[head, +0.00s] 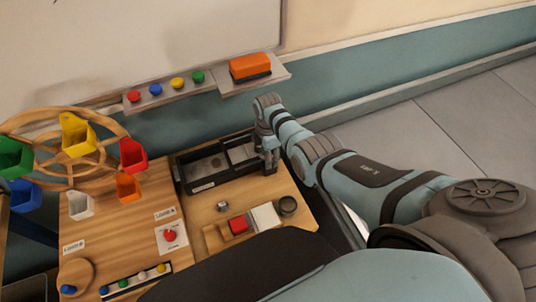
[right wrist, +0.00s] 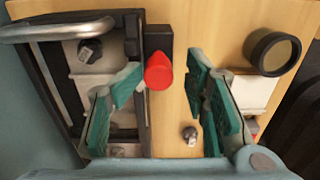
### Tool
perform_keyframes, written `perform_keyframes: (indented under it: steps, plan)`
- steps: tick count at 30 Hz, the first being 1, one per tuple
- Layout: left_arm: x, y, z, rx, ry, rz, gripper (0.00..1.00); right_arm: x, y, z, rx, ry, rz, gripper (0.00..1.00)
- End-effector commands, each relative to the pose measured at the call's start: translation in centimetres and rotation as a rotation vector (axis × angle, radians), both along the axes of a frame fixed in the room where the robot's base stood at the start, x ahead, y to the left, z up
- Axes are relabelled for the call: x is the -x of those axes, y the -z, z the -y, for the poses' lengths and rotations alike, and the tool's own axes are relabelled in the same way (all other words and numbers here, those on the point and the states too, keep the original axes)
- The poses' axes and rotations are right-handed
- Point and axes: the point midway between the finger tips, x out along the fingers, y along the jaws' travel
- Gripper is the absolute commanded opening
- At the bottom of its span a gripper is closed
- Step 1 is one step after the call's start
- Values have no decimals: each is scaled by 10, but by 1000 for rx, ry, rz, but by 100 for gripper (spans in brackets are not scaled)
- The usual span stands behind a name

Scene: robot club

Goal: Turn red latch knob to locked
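A red knob (right wrist: 160,72) sits on a small black block at the side of a black open-topped box (right wrist: 75,150) in the right wrist view. My right gripper (right wrist: 163,76) is open, with its green-padded fingers on either side of the knob in the picture. Contact with the knob cannot be made out. In the head view my right gripper (head: 268,160) is at the right end of the black box (head: 190,186), and I cannot see this knob there. Another red knob (head: 170,235) stands on a white plate to the left. My left gripper is not in view.
A dark round cup (head: 287,205), a white pad (head: 265,217), a red block (head: 238,225) and a small metal piece (head: 222,206) lie in front of the box. A wooden wheel with coloured bins (head: 78,135) stands left. A whiteboard ledge (head: 255,83) runs behind.

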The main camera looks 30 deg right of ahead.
Motion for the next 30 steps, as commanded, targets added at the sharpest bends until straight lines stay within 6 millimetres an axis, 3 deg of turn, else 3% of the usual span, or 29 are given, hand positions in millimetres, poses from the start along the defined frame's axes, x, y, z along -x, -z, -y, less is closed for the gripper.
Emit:
perform_keyframes:
  steps: [11, 14, 22, 25, 30]
  plan:
    - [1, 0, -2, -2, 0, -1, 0, -3, -12, 0, 0, 0, 7, 41]
    - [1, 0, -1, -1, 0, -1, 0, -3, -30, 0, 1, 0, 9, 41]
    - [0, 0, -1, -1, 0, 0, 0, -3, -103, 0, 0, 1, 7, 41]
    - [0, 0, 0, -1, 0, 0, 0, -2, -116, 0, 0, 1, 4, 41]
    - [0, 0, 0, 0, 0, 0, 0, -1, -121, 0, 0, 1, 2, 41]
